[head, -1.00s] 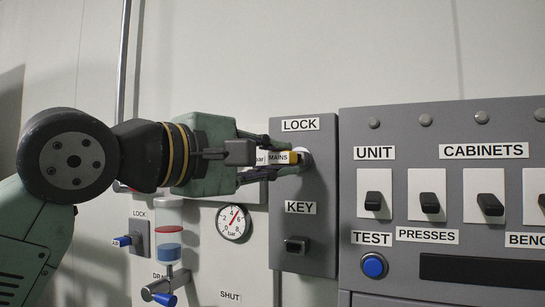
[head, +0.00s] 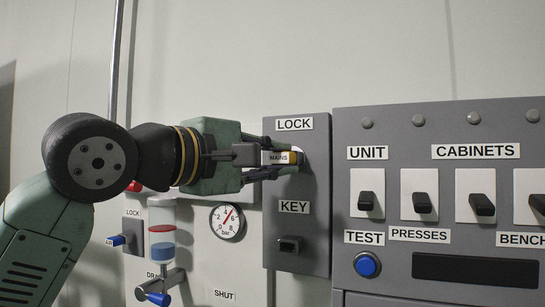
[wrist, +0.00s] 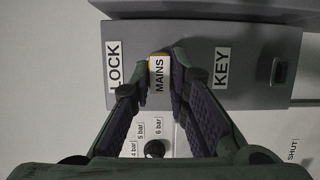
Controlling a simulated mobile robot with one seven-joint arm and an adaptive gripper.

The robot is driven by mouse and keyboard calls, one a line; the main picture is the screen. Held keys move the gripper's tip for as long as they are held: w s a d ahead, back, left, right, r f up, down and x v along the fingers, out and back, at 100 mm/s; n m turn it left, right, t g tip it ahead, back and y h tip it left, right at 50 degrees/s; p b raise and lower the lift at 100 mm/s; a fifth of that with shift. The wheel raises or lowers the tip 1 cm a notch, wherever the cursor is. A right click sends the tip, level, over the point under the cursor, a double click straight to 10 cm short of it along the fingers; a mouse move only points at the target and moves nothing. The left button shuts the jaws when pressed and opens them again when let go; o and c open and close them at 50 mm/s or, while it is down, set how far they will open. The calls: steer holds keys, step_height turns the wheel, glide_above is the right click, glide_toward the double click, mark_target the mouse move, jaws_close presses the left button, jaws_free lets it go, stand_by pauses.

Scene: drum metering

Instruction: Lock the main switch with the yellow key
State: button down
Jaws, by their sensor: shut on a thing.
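The yellow key (head: 292,157) carries a white MAINS tag and points at the pale round lock face (head: 301,160) under the LOCK label. It meets the lock face, but I cannot tell how deep it sits. My gripper (head: 281,158) is shut on the key, one finger above and one below it in the head view. In the wrist view the key (wrist: 158,78) shows between the fingertips of my gripper (wrist: 160,82), beside the LOCK label. The key's front end and the lock opening are hidden there.
Below the lock is a dark key holder (head: 289,245) under the KEY label. Right of it, a grey panel (head: 400,225) bears several black switches and a blue TEST button (head: 367,265). A pressure gauge (head: 227,221) and a red-and-blue sight glass (head: 162,240) are below my arm.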

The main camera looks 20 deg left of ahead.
steer(key=shift+w, duration=0.15)
steer(key=c, duration=1.5)
jaws_free()
steer(key=shift+o, duration=0.2)
steer(key=v, duration=1.2)
